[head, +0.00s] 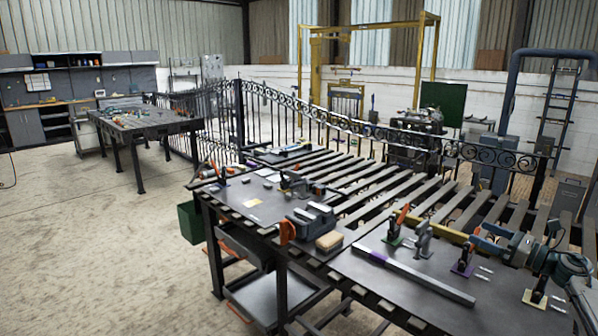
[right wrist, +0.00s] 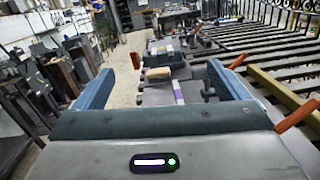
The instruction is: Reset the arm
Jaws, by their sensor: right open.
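My right gripper (head: 479,236) is at the right of the head view, above the slatted welding table (head: 350,262). Its blue fingers are spread apart with nothing between them. In the right wrist view the two fingers (right wrist: 160,68) stand wide apart, and the table with its tools shows beyond them. My right arm comes in from the right edge. My left gripper and left arm are not in view.
Toggle clamps with orange handles (head: 400,217) stand nearby. A yellow bar (head: 435,230) lies behind. A grey vise (head: 312,219) and a tan block (head: 329,241) are left. A scroll gate (head: 330,123) stands behind.

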